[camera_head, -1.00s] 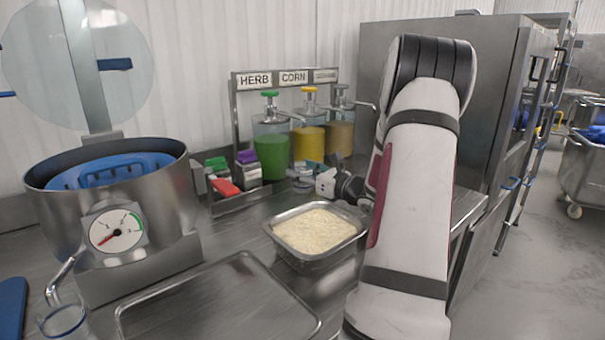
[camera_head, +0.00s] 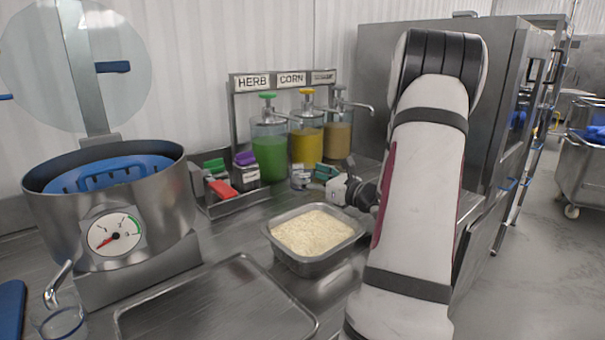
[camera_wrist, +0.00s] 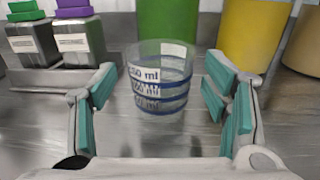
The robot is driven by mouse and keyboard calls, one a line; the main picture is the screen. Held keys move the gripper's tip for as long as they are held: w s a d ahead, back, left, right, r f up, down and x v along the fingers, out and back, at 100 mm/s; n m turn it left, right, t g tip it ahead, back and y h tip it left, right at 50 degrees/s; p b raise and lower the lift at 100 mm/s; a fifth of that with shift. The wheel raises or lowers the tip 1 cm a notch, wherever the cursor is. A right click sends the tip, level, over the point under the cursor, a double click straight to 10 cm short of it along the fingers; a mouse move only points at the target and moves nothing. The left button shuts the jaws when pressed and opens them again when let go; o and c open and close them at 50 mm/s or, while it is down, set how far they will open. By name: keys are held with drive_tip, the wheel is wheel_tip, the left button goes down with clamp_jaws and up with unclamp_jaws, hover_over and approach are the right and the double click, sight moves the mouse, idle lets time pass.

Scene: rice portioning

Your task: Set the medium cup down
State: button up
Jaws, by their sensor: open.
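A clear cup (camera_wrist: 160,85) with blue bands stands upright on the steel counter in the wrist view. The top label ends in "50 ml" and further labelled bands show below it, so it looks like several cups nested together. I cannot tell which is the medium one. It also shows small in the head view (camera_head: 301,178), in front of the dispensers. My gripper (camera_wrist: 165,110) is open, with teal pads on either side of the cup and gaps to both. In the head view my gripper (camera_head: 324,177) is behind the rice tray.
A steel tray of rice (camera_head: 312,232) is in front of my gripper. Herb (camera_head: 270,152) and corn (camera_head: 306,145) dispensers stand behind the cup. Lidded containers (camera_head: 222,185) are to the left. A pot (camera_head: 160,210) and an empty flat tray (camera_head: 215,305) occupy the left; a glass (camera_head: 62,325) sits under the spout.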

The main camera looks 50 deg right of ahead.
drive_tip(key=s, duration=0.5)
drive_tip(key=s+a, duration=0.1)
drive_tip(key=s, duration=0.2)
drive_tip(key=shift+a+p, duration=0.1)
drive_tip(key=shift+p, duration=0.25)
